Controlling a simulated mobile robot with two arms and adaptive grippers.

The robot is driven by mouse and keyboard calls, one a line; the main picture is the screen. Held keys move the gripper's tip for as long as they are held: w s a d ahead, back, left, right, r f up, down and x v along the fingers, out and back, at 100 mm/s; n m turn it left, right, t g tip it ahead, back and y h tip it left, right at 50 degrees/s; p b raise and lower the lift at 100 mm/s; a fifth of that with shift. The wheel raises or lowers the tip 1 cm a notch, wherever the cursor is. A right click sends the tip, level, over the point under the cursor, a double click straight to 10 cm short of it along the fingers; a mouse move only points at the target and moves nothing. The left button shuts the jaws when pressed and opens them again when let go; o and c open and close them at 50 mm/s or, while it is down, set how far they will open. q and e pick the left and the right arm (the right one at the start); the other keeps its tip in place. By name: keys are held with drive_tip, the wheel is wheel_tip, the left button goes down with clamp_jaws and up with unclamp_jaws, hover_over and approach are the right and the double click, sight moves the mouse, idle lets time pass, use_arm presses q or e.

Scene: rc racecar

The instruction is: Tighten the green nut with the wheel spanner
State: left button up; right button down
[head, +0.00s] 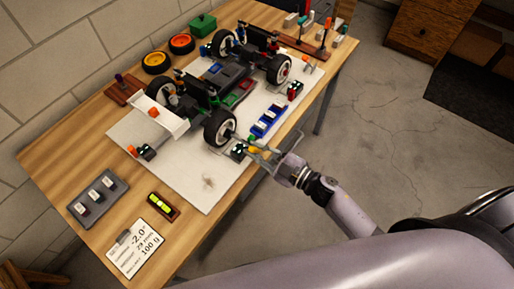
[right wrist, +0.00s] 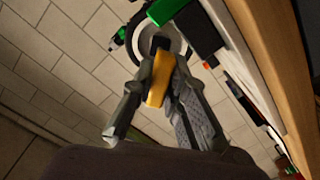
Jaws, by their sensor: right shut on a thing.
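My right gripper (head: 262,150) is at the right edge of the white mat, beside the near right wheel (head: 220,128) of the car. It is shut on the wheel spanner (right wrist: 158,80), which has a yellow handle and a dark head. In the right wrist view the spanner's head lies in front of the wheel (right wrist: 178,38), over its middle. I cannot tell whether it touches the hub. The green nut cannot be made out; the spanner's head may hide it. My left gripper is not in view.
The car stands on the white mat (head: 205,182) on a wooden table (head: 60,145). A blue tray (head: 268,121) lies close to my right gripper. A grey tray (head: 98,198), a level (head: 163,206) and a card (head: 137,249) lie at the near left. Two spare tyres (head: 157,62) lie behind.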

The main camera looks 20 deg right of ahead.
drive_tip(key=shift+m+p, duration=0.5)
drive_tip(key=shift+m, duration=0.1)
idle(0.3)
drive_tip(key=shift+m+p, duration=0.4)
drive_tip(key=shift+m, duration=0.2)
drive_tip(key=shift+r+m+p, duration=0.1)
drive_tip(key=shift+m+p, duration=0.3)
drive_tip(key=shift+m, duration=0.1)
